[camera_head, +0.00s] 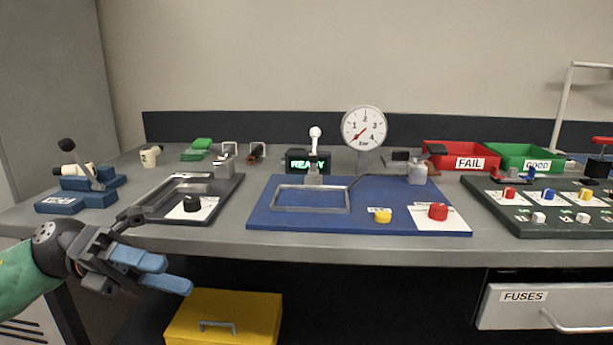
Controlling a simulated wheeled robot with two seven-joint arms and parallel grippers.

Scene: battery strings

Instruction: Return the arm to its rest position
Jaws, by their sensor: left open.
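My left gripper (150,272) comes in from the left, in front of the bench's front edge and below the bench top. Its two blue fingers are apart, with nothing between them. The green part of my left arm (22,282) shows at the lower left. The gripper is near the left dark tray on the bench, apart from the objects there. My right gripper is not in view.
The grey bench (330,247) carries a dark tray (226,198), a blue mat (265,218) with a gauge (364,128) behind it, and a button board (500,222). Red (438,150) and green (515,150) bins stand behind. A yellow box (255,312) sits below.

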